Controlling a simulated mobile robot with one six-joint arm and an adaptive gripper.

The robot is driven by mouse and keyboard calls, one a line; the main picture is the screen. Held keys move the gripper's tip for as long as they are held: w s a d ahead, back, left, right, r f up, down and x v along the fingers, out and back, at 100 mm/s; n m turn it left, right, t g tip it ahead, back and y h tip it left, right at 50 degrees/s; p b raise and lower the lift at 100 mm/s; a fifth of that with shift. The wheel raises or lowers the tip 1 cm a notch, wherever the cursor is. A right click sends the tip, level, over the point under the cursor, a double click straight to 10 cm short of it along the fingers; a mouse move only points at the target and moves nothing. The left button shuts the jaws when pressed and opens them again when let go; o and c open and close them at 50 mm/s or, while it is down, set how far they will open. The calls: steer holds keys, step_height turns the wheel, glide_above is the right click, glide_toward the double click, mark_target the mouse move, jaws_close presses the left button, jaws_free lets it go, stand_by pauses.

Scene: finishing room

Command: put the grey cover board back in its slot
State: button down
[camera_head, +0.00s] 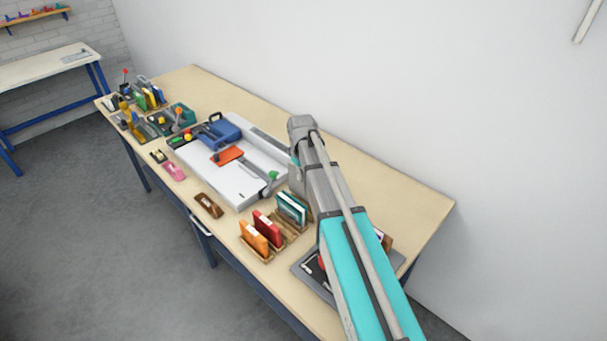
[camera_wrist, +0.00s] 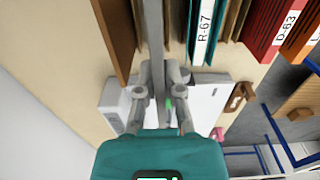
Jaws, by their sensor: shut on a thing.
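My gripper (camera_wrist: 160,78) is shut on the grey cover board (camera_wrist: 153,35), which shows nearly edge-on as a narrow strip in the wrist view. The board runs from between the fingers to the top edge, among the uprights of the wooden rack. I cannot tell how far it sits in a slot. A brown divider (camera_wrist: 115,38) stands to its left and teal covers labelled R-67 (camera_wrist: 204,30) to its right. In the head view the rack (camera_head: 270,257) stands on the bench. My arm hides the gripper and the board there.
Red covers labelled D-63 (camera_wrist: 272,28) and an orange cover (camera_head: 253,238) stand farther along the rack. A white paper trimmer (camera_head: 240,192) lies behind it, with a brown tape dispenser (camera_head: 208,206) nearby. A dark tray (camera_head: 308,279) is partly hidden by my arm. The wall borders the bench.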

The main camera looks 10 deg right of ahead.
mark_target(302, 188)
steer(key=shift+f+b, duration=2.65)
steer(key=shift+f, duration=0.1)
steer(key=shift+f+b, duration=0.7)
steer(key=c, duration=1)
jaws_free()
steer(key=shift+c, duration=0.2)
steer(key=shift+r, duration=0.15)
steer(key=shift+s+r+p, duration=0.15)
steer(key=shift+r+p, duration=5.3)
steer(key=shift+p, duration=0.15)
